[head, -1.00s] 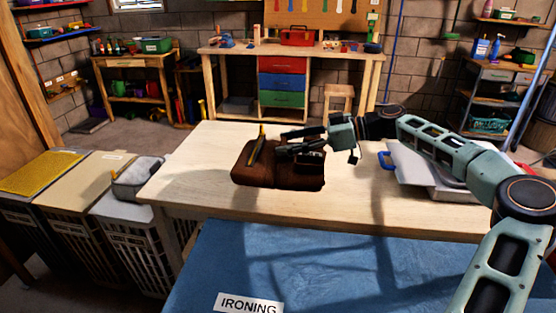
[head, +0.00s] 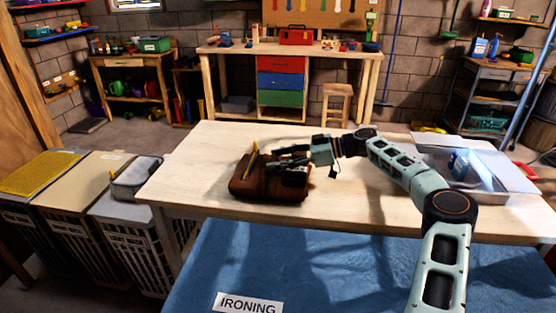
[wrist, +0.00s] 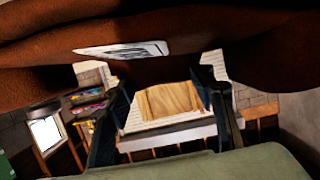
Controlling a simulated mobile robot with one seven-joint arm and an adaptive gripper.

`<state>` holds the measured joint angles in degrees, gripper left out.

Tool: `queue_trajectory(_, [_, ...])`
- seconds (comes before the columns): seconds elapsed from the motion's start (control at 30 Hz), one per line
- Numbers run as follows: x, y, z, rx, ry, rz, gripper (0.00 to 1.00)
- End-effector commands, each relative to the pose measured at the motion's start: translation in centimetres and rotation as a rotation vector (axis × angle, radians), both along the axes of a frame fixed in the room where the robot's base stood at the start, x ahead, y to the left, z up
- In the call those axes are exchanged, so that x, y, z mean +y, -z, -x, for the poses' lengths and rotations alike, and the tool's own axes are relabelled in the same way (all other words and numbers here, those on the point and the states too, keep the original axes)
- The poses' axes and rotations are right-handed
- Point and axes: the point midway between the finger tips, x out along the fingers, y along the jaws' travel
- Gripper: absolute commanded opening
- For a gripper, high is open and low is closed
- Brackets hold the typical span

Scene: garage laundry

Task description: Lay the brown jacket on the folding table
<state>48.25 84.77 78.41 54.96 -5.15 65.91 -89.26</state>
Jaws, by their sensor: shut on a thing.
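The brown jacket (head: 275,190) is a folded bundle on or just above the left part of the pale wooden folding table (head: 200,160); I cannot tell whether it bears fully on the top. My gripper (head: 268,165) reaches in from the right at the jacket's top and is shut on it. In the wrist view the jacket (wrist: 200,60) fills the top, with a white label on it, and the fingers of my gripper (wrist: 165,95) show below it, apart. The exact grip is hidden. A thin yellow piece (head: 252,158) stands up at the jacket's left.
A pale open tray (head: 500,170) with a blue item stands on the table's right. A blue ironing surface (head: 330,270) lies in front. Lidded hampers (head: 85,170) stand at left. A workbench (head: 375,65) is behind. The table's left end and middle front are clear.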

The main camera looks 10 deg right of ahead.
Motion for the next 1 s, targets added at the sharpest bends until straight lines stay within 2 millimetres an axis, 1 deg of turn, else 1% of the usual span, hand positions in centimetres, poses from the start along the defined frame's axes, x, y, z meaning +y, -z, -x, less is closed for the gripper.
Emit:
queue_trajectory(0.23, [0.02, -0.10, -0.04, -0.005, 0.000, -0.004, 0.02])
queue_trajectory(0.37, [0.03, 0.19, -0.03, -0.004, 0.000, -0.003, 0.02])
queue_trajectory(0.4, [0.00, 0.44, 0.00, -0.001, 0.001, -0.001, 0.51])
queue_trajectory(0.53, [0.01, 0.33, 0.01, -0.001, 0.001, -0.001, 0.66])
queue_trajectory(0.57, [0.01, 0.33, 0.01, -0.001, 0.000, -0.001, 0.68])
queue_trajectory(0.83, [0.03, 0.29, 0.03, -0.001, 0.000, -0.001, 0.68])
queue_trajectory(0.93, [0.03, 0.00, 0.03, -0.001, -0.001, -0.001, 0.68])
queue_trajectory(0.97, [-0.09, -0.10, 0.04, -0.001, 0.000, -0.001, 0.68])
queue_trajectory(1.0, [-0.73, -0.10, 0.15, -0.002, 0.003, 0.001, 0.68])
